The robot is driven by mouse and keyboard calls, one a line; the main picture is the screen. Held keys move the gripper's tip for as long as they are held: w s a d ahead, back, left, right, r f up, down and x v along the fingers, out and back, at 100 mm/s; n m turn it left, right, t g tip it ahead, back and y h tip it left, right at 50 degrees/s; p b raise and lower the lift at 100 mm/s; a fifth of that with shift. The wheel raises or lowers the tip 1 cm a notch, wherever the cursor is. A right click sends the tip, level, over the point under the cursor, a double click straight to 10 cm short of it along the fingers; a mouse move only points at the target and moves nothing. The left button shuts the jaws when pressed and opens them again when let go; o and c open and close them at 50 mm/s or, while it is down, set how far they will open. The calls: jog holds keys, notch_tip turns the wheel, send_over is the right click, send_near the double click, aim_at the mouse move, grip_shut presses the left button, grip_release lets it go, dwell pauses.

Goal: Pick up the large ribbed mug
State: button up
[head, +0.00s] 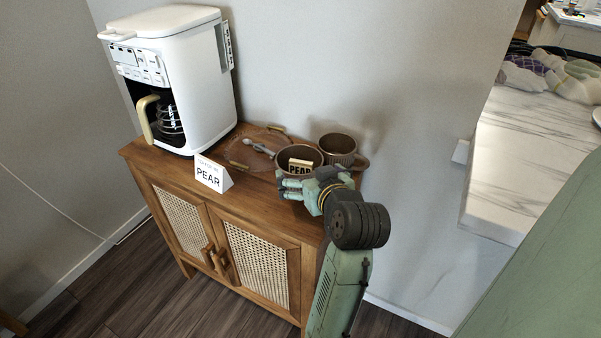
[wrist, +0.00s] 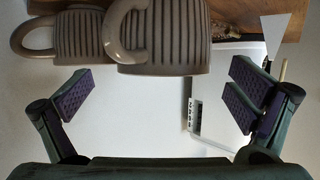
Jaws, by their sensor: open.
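Two brown ribbed mugs stand upright on the cabinet. The front mug (head: 284,155) looks the larger, with a tan block reading PEAR at its mouth; it fills the top middle of the wrist view (wrist: 185,45). The other mug (head: 338,146) stands behind it to the right, and at the upper left of the wrist view (wrist: 80,38). Both handles show there. My gripper (head: 287,186) is open and empty, close in front of the front mug and hiding its lower part. In the wrist view its fingers (wrist: 162,95) are wide apart, with the mugs above the gap.
A white coffee machine (head: 190,75) stands on the left of the wooden cabinet (head: 165,165). A PEAR card (head: 212,175) stands at the front edge. A spoon-like object (head: 258,147) and a see-through tray-like item lie behind. The wall is close behind the mugs; a marble counter (head: 535,145) is at right.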

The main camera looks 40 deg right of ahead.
aim_at(301, 167)
jog(key=x, duration=0.2)
jog(key=p+x, duration=0.1)
jog(key=x, duration=0.3)
jog(key=shift+w+a+f+p, duration=0.15)
jog(key=shift+w+f+p, duration=0.05)
jog(key=shift+w+p, duration=0.2)
jog(key=c, duration=1.3)
jog(key=shift+r, duration=0.1)
jog(key=shift+c, duration=0.5)
